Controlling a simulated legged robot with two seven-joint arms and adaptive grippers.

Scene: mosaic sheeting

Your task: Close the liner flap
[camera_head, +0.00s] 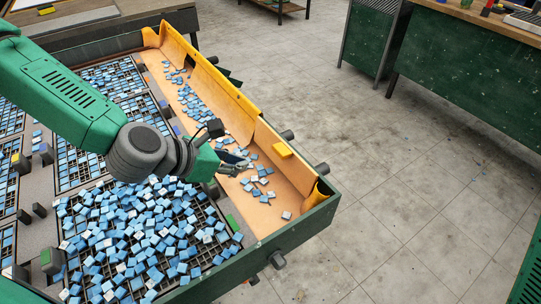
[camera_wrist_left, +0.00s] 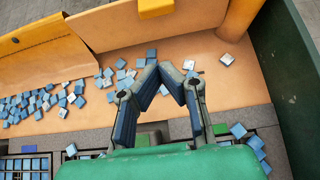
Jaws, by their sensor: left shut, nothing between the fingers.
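A tan-orange liner (camera_head: 262,205) lines a long trough on the right side of the green-framed table. Its outer wall stands up as a long yellow-edged panel (camera_head: 215,88) and a nearer panel with a yellow tab (camera_head: 282,150), probably the liner flap; this panel also shows in the left wrist view (camera_wrist_left: 130,30), leaning upright. My left gripper (camera_head: 245,163) is above the liner floor, inward of the tabbed panel and apart from it. Its fingers (camera_wrist_left: 165,72) are shut and empty. My right gripper is not in view.
Loose blue and white tiles (camera_wrist_left: 45,101) lie on the liner floor. A heap of blue tiles (camera_head: 140,235) covers the near grid tray. The green table rim (camera_head: 290,225) bounds the trough's near end. Concrete floor to the right is open, before a green workbench (camera_head: 470,75).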

